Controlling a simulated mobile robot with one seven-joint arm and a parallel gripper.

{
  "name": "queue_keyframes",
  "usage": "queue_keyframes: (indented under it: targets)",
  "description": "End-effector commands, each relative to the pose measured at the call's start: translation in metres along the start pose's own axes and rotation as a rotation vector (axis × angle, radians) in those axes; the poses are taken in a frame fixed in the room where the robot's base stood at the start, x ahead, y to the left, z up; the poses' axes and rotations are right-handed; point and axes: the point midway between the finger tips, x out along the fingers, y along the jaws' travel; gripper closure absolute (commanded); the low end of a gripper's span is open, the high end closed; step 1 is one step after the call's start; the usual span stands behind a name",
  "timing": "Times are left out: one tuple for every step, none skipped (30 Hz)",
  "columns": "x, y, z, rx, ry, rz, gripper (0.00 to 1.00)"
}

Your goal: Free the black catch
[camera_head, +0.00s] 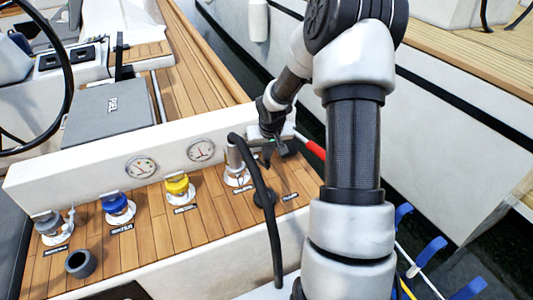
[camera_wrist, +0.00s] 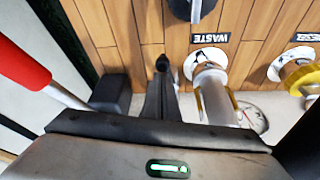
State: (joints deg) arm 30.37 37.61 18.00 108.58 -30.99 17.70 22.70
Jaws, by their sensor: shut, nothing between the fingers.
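A metal coupling (camera_head: 235,160) stands on the deck fitting labelled WASTE, with a black hose (camera_head: 262,185) curving from its top. My gripper (camera_head: 268,160) is shut and empty, just right of the coupling. Its dark fingers (camera_wrist: 162,70) point at the deck left of the coupling in the wrist view; contact cannot be told.
Yellow-capped (camera_head: 179,188), blue-capped (camera_head: 117,206) and grey (camera_head: 50,227) fittings stand left along the teak deck. A loose dark ring (camera_head: 80,263) lies near them. Two gauges sit on the white wall behind. A red-ended bar (camera_head: 312,149) lies right of my gripper.

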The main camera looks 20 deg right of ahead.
Motion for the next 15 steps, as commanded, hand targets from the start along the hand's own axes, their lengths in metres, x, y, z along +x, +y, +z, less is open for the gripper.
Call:
queue_keyframes:
  targets:
    - [0.002, -0.001, 0.001, 0.004, 0.001, 0.003, 1.00]
    - [0.003, -0.002, 0.001, 0.012, 0.001, 0.006, 1.00]
    - [0.004, -0.003, 0.002, 0.030, 0.001, 0.014, 1.00]
    - [0.005, -0.004, 0.003, 0.044, 0.001, 0.020, 1.00]
    - [0.006, -0.005, 0.004, 0.064, 0.002, 0.027, 1.00]
    - [0.006, -0.007, 0.004, 0.091, 0.003, 0.036, 1.00]
    - [0.006, -0.009, 0.005, 0.109, 0.003, 0.043, 1.00]
    - [0.005, -0.009, 0.005, 0.130, 0.003, 0.050, 1.00]
    - [0.004, -0.010, 0.006, 0.151, 0.002, 0.057, 1.00]
    - [0.003, -0.011, 0.006, 0.164, 0.003, 0.061, 1.00]
    - [0.002, -0.012, 0.006, 0.173, 0.003, 0.063, 1.00]
    - [0.000, -0.013, 0.006, 0.176, 0.001, 0.064, 1.00]
    - [-0.001, -0.014, 0.006, 0.177, 0.000, 0.064, 1.00]
    - [-0.001, -0.014, 0.007, 0.177, 0.000, 0.064, 1.00]
    - [-0.002, -0.014, 0.006, 0.178, 0.000, 0.064, 1.00]
